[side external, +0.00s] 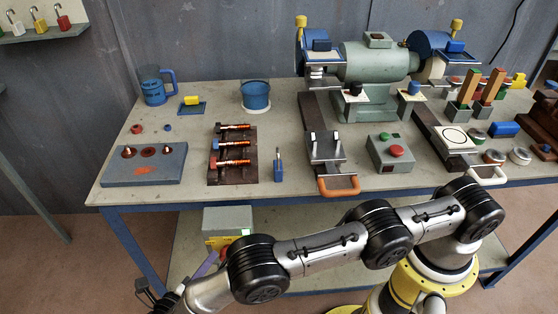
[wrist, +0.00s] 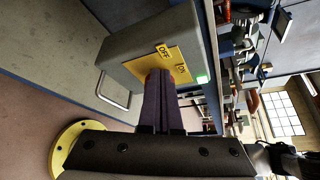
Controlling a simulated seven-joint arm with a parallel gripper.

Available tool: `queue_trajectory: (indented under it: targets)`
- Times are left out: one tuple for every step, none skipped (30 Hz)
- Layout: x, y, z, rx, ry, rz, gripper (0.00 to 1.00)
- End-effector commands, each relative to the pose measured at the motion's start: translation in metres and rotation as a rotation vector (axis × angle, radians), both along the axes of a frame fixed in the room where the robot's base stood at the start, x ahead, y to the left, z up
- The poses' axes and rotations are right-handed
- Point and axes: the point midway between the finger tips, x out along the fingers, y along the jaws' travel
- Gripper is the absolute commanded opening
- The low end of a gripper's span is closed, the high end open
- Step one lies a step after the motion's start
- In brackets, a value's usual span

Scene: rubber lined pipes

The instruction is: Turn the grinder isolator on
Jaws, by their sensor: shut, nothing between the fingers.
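The grinder isolator is a grey box (side external: 228,218) on the shelf below the bench, with a yellow plate (side external: 217,242) on its front. In the wrist view the box (wrist: 150,38) appears tilted, and its yellow plate (wrist: 172,60) carries OFF and ON labels. A bright green patch (wrist: 202,78) shows beside the ON end. A silver loop (wrist: 112,92) sticks out from the box's lower edge. My gripper (wrist: 159,74) is shut and empty, its dark purple fingertips in front of the plate. They hide part of it; whether they touch, I cannot tell. Any switch lever is hidden.
The bench (side external: 205,95) overhangs the box, with a blue leg (side external: 130,245) to its left. The green grinder (side external: 375,62) and a grey box with red and green buttons (side external: 391,153) stand on top. Bare floor (wrist: 35,110) shows beside the isolator.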

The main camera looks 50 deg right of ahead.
Motion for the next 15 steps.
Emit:
queue_trajectory:
  targets:
    - [-0.0005, -0.0002, -0.0002, 0.0, 0.0, 0.0, 0.0]
    - [-0.0007, -0.0005, -0.0004, 0.0, 0.001, 0.0, 0.0]
    - [-0.001, -0.0008, -0.0006, 0.0, 0.001, 0.0, 0.0]
    - [-0.0012, -0.0009, -0.0007, 0.0, 0.001, 0.0, 0.0]
    - [-0.0014, -0.0011, -0.0009, 0.0, 0.001, 0.0, 0.0]
    - [-0.0017, -0.0014, -0.0012, 0.0, 0.001, 0.0, 0.0]
    - [-0.0019, -0.0016, -0.0014, 0.0, 0.001, 0.0, 0.0]
    - [-0.0021, -0.0018, -0.0016, 0.0, 0.001, 0.0, 0.0]
    - [-0.0024, -0.002, -0.0018, 0.0, 0.001, 0.0, 0.0]
    - [-0.0026, -0.0023, -0.002, 0.0, 0.001, 0.0, 0.0]
    - [-0.0028, -0.0025, -0.0022, 0.0, 0.001, 0.0, 0.0]
    - [-0.0032, -0.0028, -0.0023, 0.0, 0.001, 0.0, 0.0]
    - [-0.0034, -0.0031, -0.0025, 0.0, 0.001, 0.0, 0.0]
    - [-0.0036, -0.0033, -0.0027, 0.0, 0.001, 0.0, 0.0]
    - [-0.004, -0.0036, -0.0029, 0.0, 0.001, 0.0, 0.0]
